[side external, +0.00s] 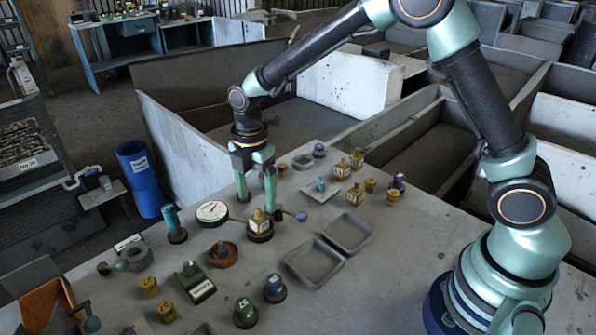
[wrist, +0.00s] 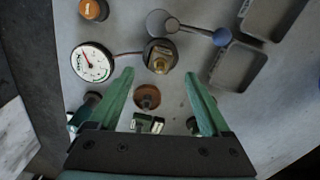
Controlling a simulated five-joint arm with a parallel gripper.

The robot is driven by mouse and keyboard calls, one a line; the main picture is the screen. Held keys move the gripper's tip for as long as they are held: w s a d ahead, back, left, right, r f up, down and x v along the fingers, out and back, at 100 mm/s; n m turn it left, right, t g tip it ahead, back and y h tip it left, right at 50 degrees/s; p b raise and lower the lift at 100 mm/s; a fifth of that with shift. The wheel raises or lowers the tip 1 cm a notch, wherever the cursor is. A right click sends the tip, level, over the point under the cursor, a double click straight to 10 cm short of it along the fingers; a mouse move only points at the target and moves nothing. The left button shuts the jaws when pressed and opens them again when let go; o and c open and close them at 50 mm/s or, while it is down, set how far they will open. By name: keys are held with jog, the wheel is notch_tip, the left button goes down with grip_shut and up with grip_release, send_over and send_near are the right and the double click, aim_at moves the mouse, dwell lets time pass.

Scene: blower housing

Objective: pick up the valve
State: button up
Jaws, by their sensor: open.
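A brass fitting on a dark round base, which may be the valve (side external: 260,226), stands upright on the grey table. It also shows in the wrist view (wrist: 159,57), just beyond the fingertips and near the line between them. A red-brown round part with a knob (side external: 222,254) is another possible valve; in the wrist view (wrist: 147,97) it appears between the fingers. I cannot be sure which is meant. My gripper (side external: 257,206) is open and empty, fingers pointing down above the table near the brass fitting. The wrist view also shows both green fingers (wrist: 157,76) spread apart.
A white dial gauge (side external: 212,211) lies left of my gripper. A rod with a blue ball (side external: 302,216) lies to the right. Two shallow grey trays (side external: 348,233) sit farther right. Several brass, green and dark parts stand around. A blue bin (side external: 141,180) stands off the table.

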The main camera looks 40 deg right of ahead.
aim_at(259, 216)
jog(key=shift+f, duration=3.1)
grip_shut()
